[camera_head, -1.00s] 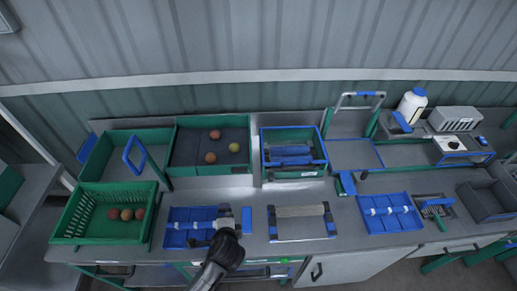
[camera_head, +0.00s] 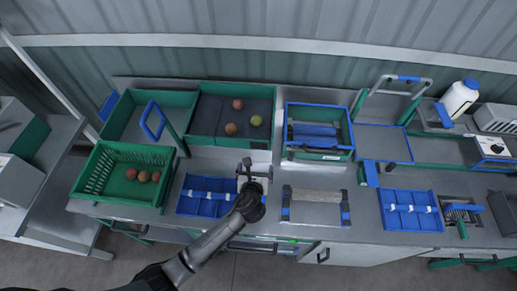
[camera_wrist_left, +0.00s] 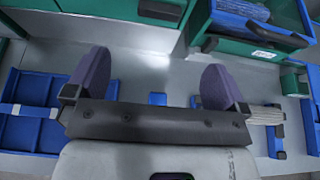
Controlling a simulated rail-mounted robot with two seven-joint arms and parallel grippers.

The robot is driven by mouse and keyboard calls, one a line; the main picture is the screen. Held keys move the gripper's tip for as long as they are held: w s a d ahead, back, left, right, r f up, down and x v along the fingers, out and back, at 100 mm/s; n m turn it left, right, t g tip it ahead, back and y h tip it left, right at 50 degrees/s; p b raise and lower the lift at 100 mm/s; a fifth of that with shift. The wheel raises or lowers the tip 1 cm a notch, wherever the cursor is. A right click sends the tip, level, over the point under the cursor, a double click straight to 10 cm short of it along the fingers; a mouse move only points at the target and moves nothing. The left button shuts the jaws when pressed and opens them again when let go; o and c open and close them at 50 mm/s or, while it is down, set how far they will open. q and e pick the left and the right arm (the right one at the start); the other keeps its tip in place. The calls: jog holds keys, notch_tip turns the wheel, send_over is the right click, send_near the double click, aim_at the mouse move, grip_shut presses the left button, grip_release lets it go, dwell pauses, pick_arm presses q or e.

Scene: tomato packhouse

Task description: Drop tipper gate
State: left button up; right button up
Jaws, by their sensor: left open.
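No part shows clearly as the tipper gate. A green bin with a blue rim (camera_head: 348,111) stands at the back middle, with blue slats or a bar (camera_head: 315,134) inside. My left gripper (camera_head: 254,174) is over the bench between the blue divided tray and the blue-rimmed bin. In the left wrist view its two purple-grey fingers (camera_wrist_left: 153,85) are wide apart, with nothing between them. A corner of a green and blue bin (camera_wrist_left: 262,46) shows beyond them. My right gripper is not in view.
A green basket (camera_head: 92,178) and a dark-floored green tray (camera_head: 205,118) hold tomatoes. Blue divided trays (camera_head: 183,207) (camera_head: 386,222) and a slatted grey rack (camera_head: 316,208) lie along the front. A white bottle (camera_head: 459,98) stands back right. Some grey bench top is bare.

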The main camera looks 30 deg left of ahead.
aim_at(259, 147)
pick_arm(q)
jog(key=b+x, duration=0.1)
jog(key=x, duration=1.1)
jog(key=shift+w+a+f+b, duration=0.1)
jog(key=shift+w+a+b, duration=0.1)
jog(key=shift+w+b, duration=0.1)
jog(key=c, duration=0.9)
jog(key=shift+s+d+f+t+y+b, duration=0.15)
jog(key=shift+s+f+t+y+b, duration=0.65)
jog(key=shift+b, duration=2.45)
jog(key=shift+s+d+f+t+y+b, duration=0.15)
jog(key=shift+t+b, duration=1.25)
jog(key=shift+b, duration=1.8)
jog(key=shift+s+d+f+t+y+b, duration=0.35)
jog(key=shift+t+b, duration=0.75)
jog(key=shift+b, duration=2.15)
jog(key=shift+a+f, duration=0.15)
jog(key=shift+f, duration=0.05)
jog(key=o, duration=0.9)
